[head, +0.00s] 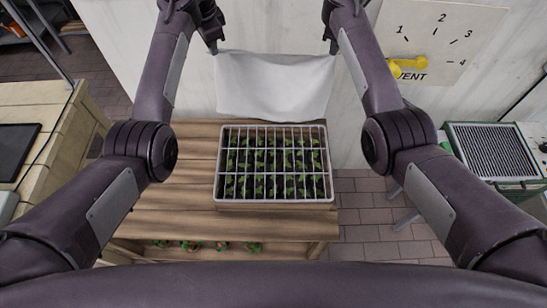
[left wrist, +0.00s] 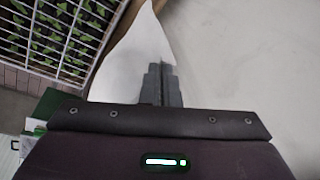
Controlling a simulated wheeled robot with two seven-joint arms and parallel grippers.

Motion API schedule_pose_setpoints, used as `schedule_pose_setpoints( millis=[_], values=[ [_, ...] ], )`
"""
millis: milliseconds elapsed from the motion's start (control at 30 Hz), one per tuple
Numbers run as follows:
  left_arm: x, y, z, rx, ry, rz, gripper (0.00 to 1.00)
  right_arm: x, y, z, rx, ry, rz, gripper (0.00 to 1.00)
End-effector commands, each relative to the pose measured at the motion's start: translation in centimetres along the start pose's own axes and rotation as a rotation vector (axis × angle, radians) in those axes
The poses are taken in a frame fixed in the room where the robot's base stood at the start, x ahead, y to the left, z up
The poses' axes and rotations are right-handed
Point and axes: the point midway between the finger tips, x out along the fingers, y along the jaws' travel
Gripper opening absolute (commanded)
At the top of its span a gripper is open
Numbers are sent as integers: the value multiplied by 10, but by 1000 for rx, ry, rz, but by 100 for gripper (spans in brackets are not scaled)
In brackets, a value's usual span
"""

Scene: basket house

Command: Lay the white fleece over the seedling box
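The white fleece (head: 275,88) hangs by its two upper corners between my grippers, just behind the seedling box. The seedling box (head: 275,204) is a pale crate with a wire grid on top and rows of green seedlings inside. It stands on the wooden bench with its top uncovered. My left gripper (head: 214,48) is shut on the fleece's left corner; the left wrist view shows the closed fingers (left wrist: 162,82) with the fleece (left wrist: 130,55) beside them and the box's grid (left wrist: 62,32) at upper left. My right gripper (head: 332,46) holds the right corner, its fingertips small in view.
The wooden bench (head: 170,196) has clear boards left of the box and small plants on its lower shelf. A pale wall with a dial panel (head: 440,35) and yellow handle (head: 408,65) stands behind. A ribbed grey unit (head: 492,150) is at right, a wooden table (head: 72,135) at left.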

Motion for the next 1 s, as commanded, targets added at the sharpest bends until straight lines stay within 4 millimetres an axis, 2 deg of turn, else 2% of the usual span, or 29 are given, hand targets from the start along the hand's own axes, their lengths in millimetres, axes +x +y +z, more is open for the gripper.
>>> schedule_pose_setpoints(
  millis=[300,1000],
  values=[
    [4,-22,-12,-1,-1,0,0,4,-22,12,2,1,1,0],
    [6,-27,-15,-1,0,0,0,6,-26,16,-1,-2,1,0]
  ],
)
